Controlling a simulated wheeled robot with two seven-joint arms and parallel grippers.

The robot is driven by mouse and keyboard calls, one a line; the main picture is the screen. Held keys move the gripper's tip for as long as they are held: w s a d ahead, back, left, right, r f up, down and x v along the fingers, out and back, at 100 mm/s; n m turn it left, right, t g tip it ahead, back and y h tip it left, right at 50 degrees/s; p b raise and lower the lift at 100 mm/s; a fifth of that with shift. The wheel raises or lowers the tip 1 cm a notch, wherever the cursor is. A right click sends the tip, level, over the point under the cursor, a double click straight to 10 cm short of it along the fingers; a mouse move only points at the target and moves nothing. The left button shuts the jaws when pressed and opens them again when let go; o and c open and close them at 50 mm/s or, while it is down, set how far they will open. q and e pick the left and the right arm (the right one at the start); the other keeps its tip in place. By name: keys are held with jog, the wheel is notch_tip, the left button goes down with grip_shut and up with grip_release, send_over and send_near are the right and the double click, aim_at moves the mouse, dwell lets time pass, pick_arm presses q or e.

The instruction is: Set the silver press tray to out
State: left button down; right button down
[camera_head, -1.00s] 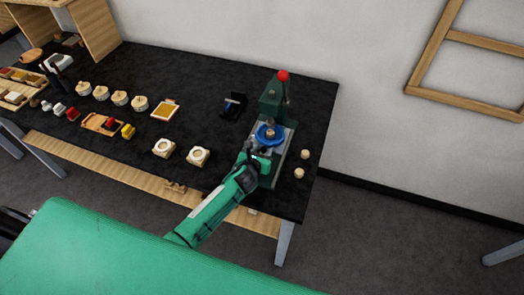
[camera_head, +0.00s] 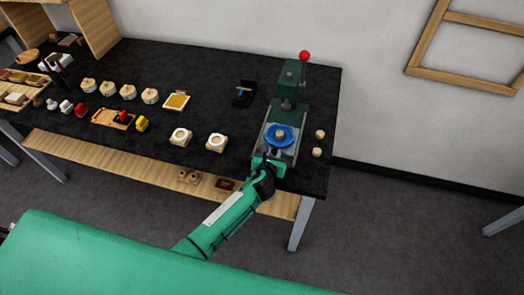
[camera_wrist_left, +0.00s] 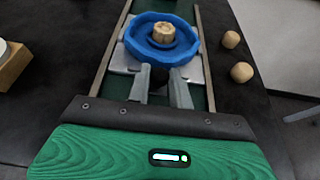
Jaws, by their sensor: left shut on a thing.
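The green press (camera_head: 291,82) with a red-knobbed lever stands at the right end of the black table. Its silver tray (camera_head: 293,152) sits forward of the press head, on rails over the green base. A blue ring (camera_head: 281,136) with a small wooden piece (camera_wrist_left: 164,33) in its middle rests on the tray. My left gripper (camera_head: 267,162) is at the tray's front edge, shut on its front part; in the left wrist view its fingers (camera_wrist_left: 161,82) close around a dark part there, mostly hidden. My right gripper is not in view.
Two small wooden pieces (camera_head: 318,143) lie right of the press. Two cream blocks with round recesses (camera_head: 198,140) lie to its left. A small black stand (camera_head: 245,94) is behind them. The wall is close behind the table.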

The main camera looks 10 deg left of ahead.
pick_arm(q)
jog(key=s, duration=0.2)
jog(key=s+p, duration=0.1)
jog(key=shift+s+a+r, duration=0.1)
jog(key=shift+s+a, duration=0.05)
jog(key=shift+a, duration=0.15)
jog(key=shift+s+d+f, duration=0.25)
jog(key=shift+s, duration=0.3)
jog(key=c, duration=1.3)
grip_release()
jog(key=shift+s+r, duration=0.1)
jog(key=shift+s, duration=0.1)
jog(key=shift+a, duration=0.1)
jog(key=shift+s, duration=0.15)
jog(key=b+v, duration=0.2)
jog(key=v, duration=1.1)
jog(key=shift+s+r, duration=0.2)
jog(key=shift+r, duration=0.05)
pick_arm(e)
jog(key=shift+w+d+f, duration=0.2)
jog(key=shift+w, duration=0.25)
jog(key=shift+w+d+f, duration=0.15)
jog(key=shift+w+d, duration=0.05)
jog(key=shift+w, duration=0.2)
